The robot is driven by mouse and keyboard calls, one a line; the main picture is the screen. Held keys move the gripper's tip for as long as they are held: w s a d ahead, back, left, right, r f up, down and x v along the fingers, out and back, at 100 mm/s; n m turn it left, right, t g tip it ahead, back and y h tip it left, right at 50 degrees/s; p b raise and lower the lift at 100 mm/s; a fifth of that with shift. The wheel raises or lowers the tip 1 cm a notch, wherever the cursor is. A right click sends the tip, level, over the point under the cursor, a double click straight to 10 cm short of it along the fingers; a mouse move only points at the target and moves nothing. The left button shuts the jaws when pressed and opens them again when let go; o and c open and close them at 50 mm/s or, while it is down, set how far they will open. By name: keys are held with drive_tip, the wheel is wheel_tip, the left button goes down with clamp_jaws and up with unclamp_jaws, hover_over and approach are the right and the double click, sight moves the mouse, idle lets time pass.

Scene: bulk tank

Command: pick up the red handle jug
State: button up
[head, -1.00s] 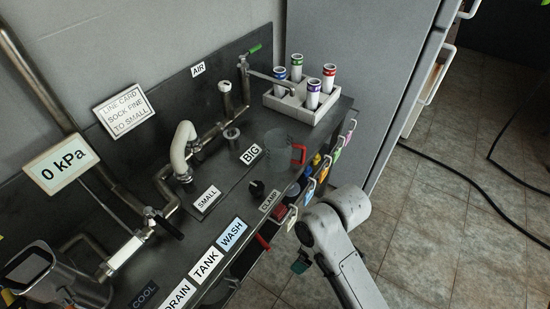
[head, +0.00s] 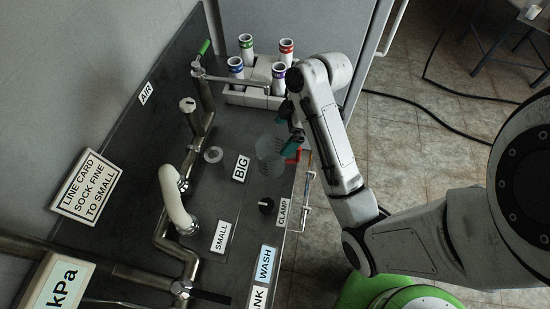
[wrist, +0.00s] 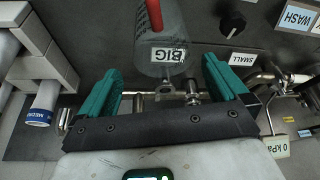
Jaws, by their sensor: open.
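The jug (head: 268,149) is clear, with a red handle (head: 294,156) on its right side. It stands on the dark bench top beside the BIG label, near the front edge. My gripper (head: 288,128) has teal fingers and is at the jug's handle side, partly covered by my arm. In the wrist view the jug (wrist: 150,40) and its red handle (wrist: 154,14) are at top centre, ahead of the open fingers of my gripper (wrist: 160,66). The BIG label shows through the jug's clear wall. Nothing is held between the fingers, and I cannot tell whether they touch the jug.
A white rack (head: 252,98) with several colour-banded tubes stands behind the jug, close to my gripper. A black knob (head: 266,205) and a curved pale spout (head: 176,198) are on the bench. Rails run along the front edge. Cables lie on the tiled floor.

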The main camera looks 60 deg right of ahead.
drive_tip(key=p, duration=0.1)
hover_over(274, 150)
drive_tip(key=s+a, duration=0.2)
drive_tip(key=a, duration=0.1)
wheel_tip(274, 150, down, 8)
drive_tip(key=shift+f, duration=0.1)
drive_tip(key=shift+c, duration=0.4)
drive_tip(key=c, duration=0.7)
drive_tip(key=shift+r+p, duration=0.25)
drive_tip(key=shift+p, duration=0.1)
